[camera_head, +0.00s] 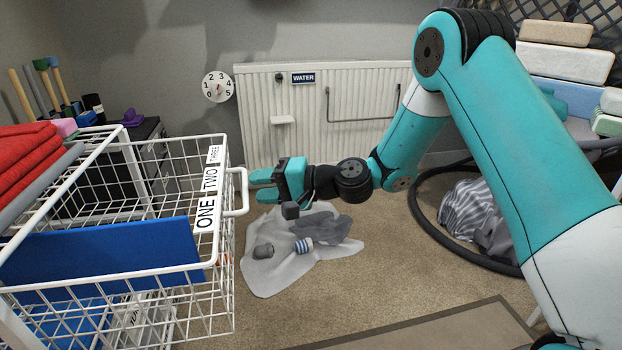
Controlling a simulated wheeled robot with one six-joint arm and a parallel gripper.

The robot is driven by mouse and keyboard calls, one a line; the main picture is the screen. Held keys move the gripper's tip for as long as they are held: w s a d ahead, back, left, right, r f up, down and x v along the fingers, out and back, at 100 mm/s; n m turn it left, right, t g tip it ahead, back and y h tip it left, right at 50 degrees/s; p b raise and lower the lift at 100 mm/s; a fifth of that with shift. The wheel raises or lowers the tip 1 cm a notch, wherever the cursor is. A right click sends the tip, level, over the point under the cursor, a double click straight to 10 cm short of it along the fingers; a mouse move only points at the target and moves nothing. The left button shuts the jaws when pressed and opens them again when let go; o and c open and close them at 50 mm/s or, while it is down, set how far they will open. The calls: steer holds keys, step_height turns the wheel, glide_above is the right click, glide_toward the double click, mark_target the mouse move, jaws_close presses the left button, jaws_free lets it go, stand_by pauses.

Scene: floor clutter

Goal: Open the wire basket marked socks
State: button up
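A white wire basket (180,265) stands at the left, its front panel facing right. The front carries black-on-white labels ONE, TWO and THREE (210,182); I see no label that reads socks. A white handle (244,190) sticks out from the front. A lower wire basket (150,335) shows beneath, with a label (132,318) too obscured to read. My gripper (260,186) points left at the handle, its teal fingers apart and just right of it. It appears empty, and I cannot tell whether the fingertips touch the handle.
A blue panel (110,258) and folded red cloths (25,155) are at the left unit. A pale cloth (270,275) with grey items and a striped sock (304,246) lies on the floor. A white radiator (330,115) stands behind.

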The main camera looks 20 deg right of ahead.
steer(key=p+v, duration=0.2)
steer(key=v, duration=1.1)
steer(key=shift+d, duration=0.2)
steer(key=shift+s+r, duration=0.1)
steer(key=s+a+r+n+g+h, duration=0.3)
steer(key=s+a+r+n+g, duration=0.1)
steer(key=s+a+n+g, duration=0.45)
steer(key=s+d+r+n+h, duration=0.15)
steer(key=s+h, duration=0.25)
steer(key=s, duration=0.5)
steer(key=s+d+r+n+h, duration=0.1)
steer(key=s+r+n+h, duration=0.15)
steer(key=s, duration=0.55)
step_height(320, 180, up, 36)
steer(key=p, duration=3.6)
steer(key=shift+w+t, duration=0.15)
steer(key=shift+t, duration=0.2)
steer(key=shift+a+r+m, duration=0.1)
steer(key=shift+m, duration=0.15)
